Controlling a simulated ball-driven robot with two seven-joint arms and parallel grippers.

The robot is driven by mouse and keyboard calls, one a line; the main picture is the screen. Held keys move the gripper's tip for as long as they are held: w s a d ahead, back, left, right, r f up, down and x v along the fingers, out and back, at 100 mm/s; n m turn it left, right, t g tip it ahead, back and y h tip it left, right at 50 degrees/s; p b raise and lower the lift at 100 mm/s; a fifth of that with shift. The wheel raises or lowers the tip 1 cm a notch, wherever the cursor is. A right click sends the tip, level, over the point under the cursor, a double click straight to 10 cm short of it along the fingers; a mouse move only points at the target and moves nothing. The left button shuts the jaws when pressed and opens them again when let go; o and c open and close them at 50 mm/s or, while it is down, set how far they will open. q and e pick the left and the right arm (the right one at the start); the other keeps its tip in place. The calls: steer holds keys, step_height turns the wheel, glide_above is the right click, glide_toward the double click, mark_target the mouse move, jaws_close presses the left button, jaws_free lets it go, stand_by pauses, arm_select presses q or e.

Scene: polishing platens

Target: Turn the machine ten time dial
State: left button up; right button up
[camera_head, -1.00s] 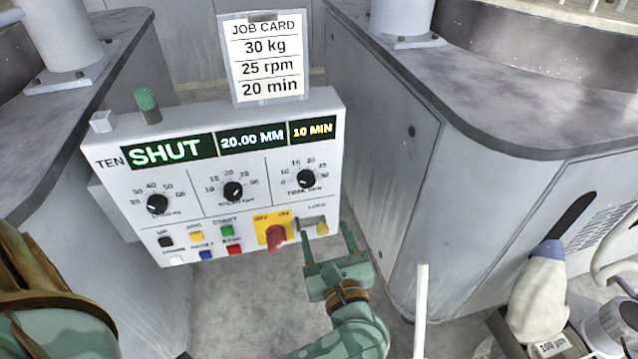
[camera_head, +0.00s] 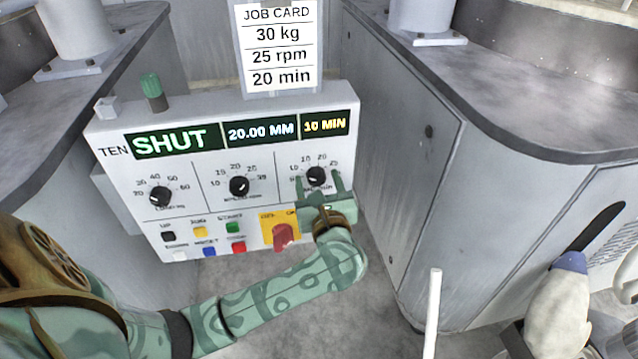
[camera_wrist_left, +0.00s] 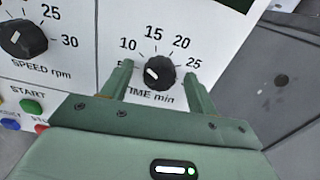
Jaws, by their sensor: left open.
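The machine ten control panel (camera_head: 185,190) is white, with a display reading SHUT, 20.00 MM and 10 MIN. Its black time dial (camera_head: 316,175) is the rightmost of three knobs; in the left wrist view the TIME min dial (camera_wrist_left: 159,72) has its white mark pointing to the upper left, toward the 10 side. My left gripper (camera_head: 320,184) is open, its fingers on either side of the time dial and slightly below it. In the left wrist view the gripper (camera_wrist_left: 158,88) straddles the dial with gaps showing; contact cannot be told. My right gripper is not in view.
A job card (camera_head: 277,48) above the panel reads 30 kg, 25 rpm, 20 min. The speed dial (camera_head: 239,185) and load dial (camera_head: 158,196) lie to the left. Grey cabinets flank the panel.

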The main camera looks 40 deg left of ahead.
arm_select(q)
steer(key=c, duration=1)
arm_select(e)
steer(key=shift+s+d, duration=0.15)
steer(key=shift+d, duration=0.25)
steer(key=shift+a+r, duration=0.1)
